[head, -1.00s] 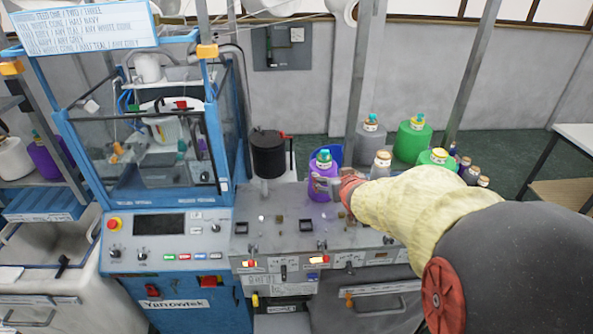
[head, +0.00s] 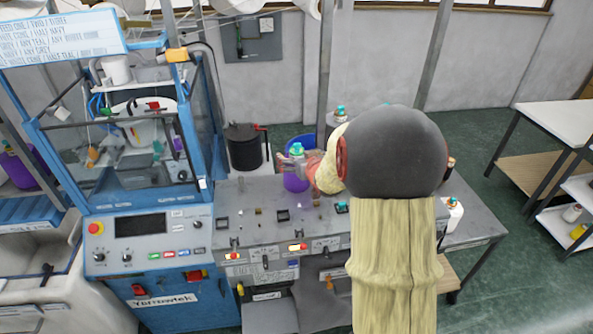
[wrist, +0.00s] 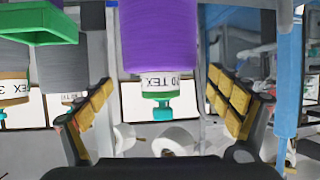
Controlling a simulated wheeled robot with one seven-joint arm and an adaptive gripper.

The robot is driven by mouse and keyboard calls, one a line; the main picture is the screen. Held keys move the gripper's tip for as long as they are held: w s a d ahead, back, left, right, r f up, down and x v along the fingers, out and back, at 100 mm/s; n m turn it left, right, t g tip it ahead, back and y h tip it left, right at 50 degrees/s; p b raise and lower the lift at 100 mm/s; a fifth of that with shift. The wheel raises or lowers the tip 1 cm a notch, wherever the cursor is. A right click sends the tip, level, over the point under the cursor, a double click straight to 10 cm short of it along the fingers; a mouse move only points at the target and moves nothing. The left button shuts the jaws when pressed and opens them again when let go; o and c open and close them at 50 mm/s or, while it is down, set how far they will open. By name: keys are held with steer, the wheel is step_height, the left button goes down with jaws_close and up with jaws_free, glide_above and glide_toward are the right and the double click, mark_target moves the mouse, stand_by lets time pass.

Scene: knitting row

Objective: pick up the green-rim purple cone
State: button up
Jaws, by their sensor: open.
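The purple cone (head: 295,182) stands upright on the grey machine bench, with a green rim and teal tip at its top. In the wrist view the purple cone (wrist: 160,38) appears upside down, its white label, green rim and teal tip pointing downward. My gripper (head: 310,165) is at the cone's upper right side in the head view. In the wrist view my gripper (wrist: 160,85) is open, with one yellow-padded finger on each side of the cone and visible gaps. My arm hides part of the bench behind it in the head view.
Grey cones (wrist: 62,68) show left of the gripper in the wrist view. The blue-framed machine (head: 130,140) is at left. A white table (head: 560,122) stands at right.

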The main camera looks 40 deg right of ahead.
steer(key=shift+w+d, duration=0.1)
steer(key=shift+w, duration=0.15)
steer(key=shift+f, duration=0.1)
steer(key=shift+c, duration=0.5)
steer(key=c, duration=1.9)
